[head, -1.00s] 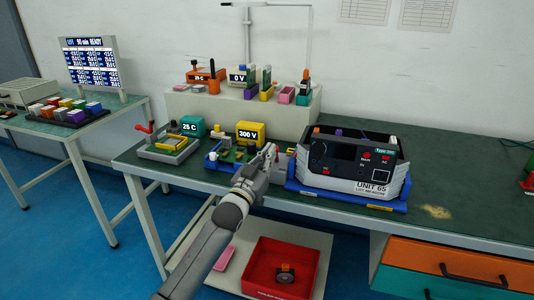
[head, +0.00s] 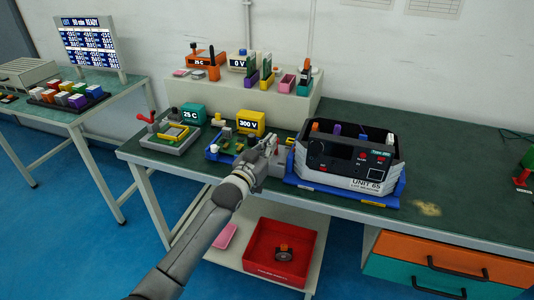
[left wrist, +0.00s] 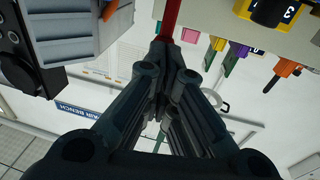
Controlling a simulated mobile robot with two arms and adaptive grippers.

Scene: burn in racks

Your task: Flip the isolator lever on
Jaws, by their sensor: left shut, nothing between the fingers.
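My left gripper (head: 268,146) is shut and empty, above the bench between the yellow 300 V box and the unit labelled UNIT 65. It also shows in the left wrist view (left wrist: 165,55), fingers together. In that view a red bar (left wrist: 171,18), which looks like the isolator lever, stands just beyond the fingertips; I cannot tell whether they touch. In the head view the lever is not distinct, as the gripper covers that spot. A pale grey box (head: 279,161) sits right beside the gripper. My right gripper is not in view.
UNIT 65 (head: 343,160) stands in a blue cradle (head: 390,199) to the right. The yellow 300 V box (head: 251,122) is behind the gripper. A fixture with a red handle (head: 145,118) is at the left. The bench's right part (head: 470,180) is mostly clear.

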